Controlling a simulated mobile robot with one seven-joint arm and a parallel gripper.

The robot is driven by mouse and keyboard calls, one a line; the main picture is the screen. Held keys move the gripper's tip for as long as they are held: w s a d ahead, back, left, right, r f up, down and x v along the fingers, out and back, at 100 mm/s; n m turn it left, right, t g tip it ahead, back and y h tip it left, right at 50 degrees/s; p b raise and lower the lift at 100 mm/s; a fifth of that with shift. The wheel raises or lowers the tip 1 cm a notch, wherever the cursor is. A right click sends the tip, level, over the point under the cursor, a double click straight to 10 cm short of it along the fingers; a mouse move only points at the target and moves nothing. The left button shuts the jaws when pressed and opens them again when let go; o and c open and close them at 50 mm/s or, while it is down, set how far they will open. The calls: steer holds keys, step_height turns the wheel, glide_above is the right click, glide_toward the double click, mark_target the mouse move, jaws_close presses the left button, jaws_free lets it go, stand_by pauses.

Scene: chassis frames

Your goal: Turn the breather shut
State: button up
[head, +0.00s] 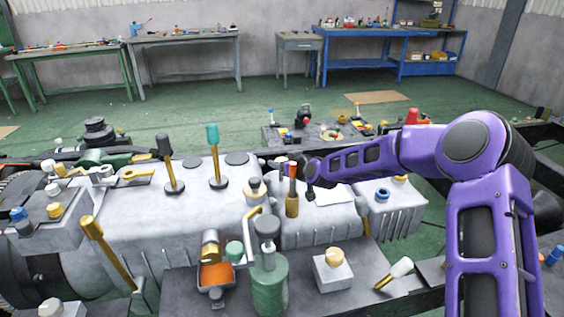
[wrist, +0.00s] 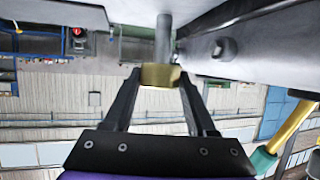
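In the wrist view, a brass fitting (wrist: 160,76) with a grey post sits between the two dark fingers of my gripper (wrist: 160,80). It fills the gap, and a finger appears to press on each side. I take this fitting to be the breather; no label shows. In the head view, my purple arm reaches in from the right over the grey machine housing (head: 330,222). My gripper (head: 311,190) is small and dark there, so its fingers and what they hold are not clear. A brass post with a red-brown top (head: 292,198) stands just left of it.
Levers with a dark head (head: 164,146) and a teal head (head: 212,136) stand left on the housing. A green canister (head: 270,283) and a brass-topped block (head: 333,268) stand in front. In the wrist view, a brass rod with a teal end (wrist: 264,160) is at lower right.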

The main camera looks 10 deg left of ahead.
steer(key=o, duration=0.3)
steer(key=shift+r, duration=0.1)
step_height(320, 180, up, 10)
steer(key=shift+f+p, duration=0.1)
steer(key=shift+p, duration=0.55)
